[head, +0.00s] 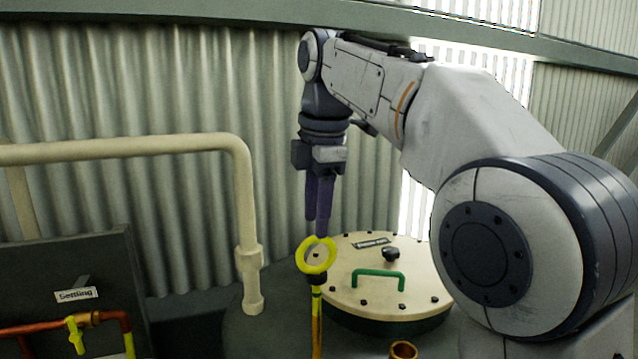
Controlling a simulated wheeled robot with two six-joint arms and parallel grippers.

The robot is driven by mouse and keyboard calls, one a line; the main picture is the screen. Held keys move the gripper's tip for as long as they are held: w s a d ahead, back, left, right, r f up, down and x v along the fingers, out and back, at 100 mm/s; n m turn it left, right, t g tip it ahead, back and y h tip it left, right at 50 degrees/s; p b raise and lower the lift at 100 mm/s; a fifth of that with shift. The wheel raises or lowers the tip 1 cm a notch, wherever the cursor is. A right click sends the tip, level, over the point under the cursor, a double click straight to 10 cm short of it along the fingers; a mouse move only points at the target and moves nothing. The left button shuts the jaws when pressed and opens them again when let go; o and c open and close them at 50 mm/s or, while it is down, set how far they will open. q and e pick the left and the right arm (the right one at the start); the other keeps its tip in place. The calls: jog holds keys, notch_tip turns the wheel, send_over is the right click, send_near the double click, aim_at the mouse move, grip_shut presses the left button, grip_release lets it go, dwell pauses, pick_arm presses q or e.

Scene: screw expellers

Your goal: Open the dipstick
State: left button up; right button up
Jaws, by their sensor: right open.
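The dipstick (316,257) has a yellow ring handle on a dark collar, with a yellow stem below it. It stands upright at the front left edge of a round cream lid. My right gripper (319,228) points down from above, with its purple fingers just over the top of the ring. The fingertips overlap the ring's upper edge in the picture; I cannot tell whether they touch it. The fingers are seen nearly side-on, and nothing shows held between them. The lower end of the dipstick is out of the frame. My left gripper is not in view.
The cream lid (345,296) carries a green handle (377,275), a black knob (391,254) and several bolts. A cream pipe (245,190) stands to the left. A dark box labelled "Settling" (76,294) and a copper pipe with a yellow valve (75,335) are lower left.

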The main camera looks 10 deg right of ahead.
notch_tip(320, 180, up, 8)
jog(key=s+p, duration=0.1)
jog(key=p, duration=0.1)
jog(key=shift+s+d+f, duration=0.15)
jog(key=shift+s+f, duration=0.1)
jog(key=s+a+f+m+b, duration=0.2)
jog(key=s+a+f+b, duration=0.15)
jog(key=f, duration=0.55)
jog(key=s+a+f+m+g+b, duration=0.1)
jog(key=s+a+f+m+b, duration=0.2)
jog(key=f, duration=0.7)
jog(key=s+a+f+m+b, duration=0.2)
jog(key=a+f+b, duration=0.15)
jog(key=f, duration=0.55)
jog(key=s+d+f+m+b, duration=0.1)
jog(key=s+f+m+b, duration=0.1)
jog(key=s+f, duration=0.5)
jog(key=s+d+f+m+g+b, duration=0.1)
jog(key=s+f+b, duration=0.4)
jog(key=f, duration=1)
jog(key=s+d+m, duration=0.1)
jog(key=s+m, duration=0.1)
jog(key=shift+s+d+m+y, duration=0.2)
jog(key=shift+s+m+y, duration=0.1)
jog(key=shift+s, duration=0.1)
jog(key=shift+f, duration=0.1)
